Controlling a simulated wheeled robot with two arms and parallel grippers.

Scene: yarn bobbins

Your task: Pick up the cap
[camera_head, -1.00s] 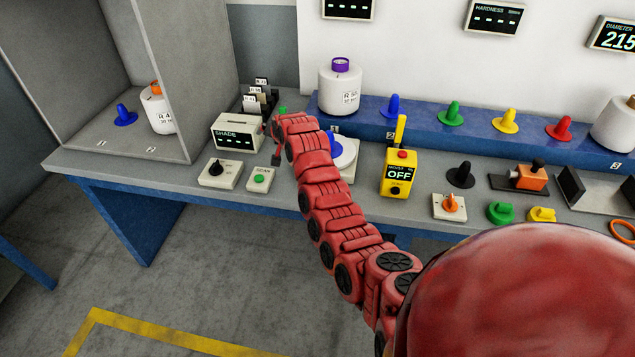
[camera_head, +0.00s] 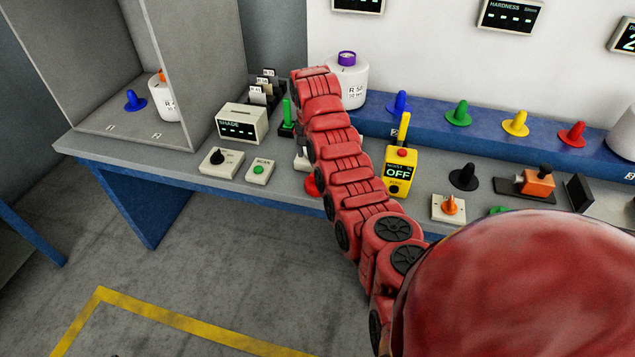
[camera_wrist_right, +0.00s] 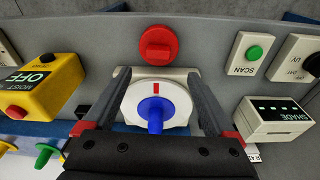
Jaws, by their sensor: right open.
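A blue cap-like piece (camera_wrist_right: 155,112) with a round base and upright peg sits on a white round plate (camera_wrist_right: 137,87) with a red mark. My right gripper (camera_wrist_right: 157,76) is open, its dark fingers on either side of the plate and blue piece, with nothing held. A red round piece with a raised bar (camera_wrist_right: 158,44) lies beyond the fingertips at the bench's front; its edge shows beside my arm in the head view (camera_head: 312,186). I cannot tell which is the cap meant. In the head view my right arm hides my right gripper and most of the plate. My left gripper is out of view.
A yellow box reading OFF (camera_head: 399,171) stands close right of my arm. The shade box (camera_head: 242,123) and scan button box (camera_head: 260,171) stand left. Blue (camera_head: 398,103), green (camera_head: 458,114), yellow (camera_head: 516,124) and red (camera_head: 572,135) pegged pieces line the blue ledge.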

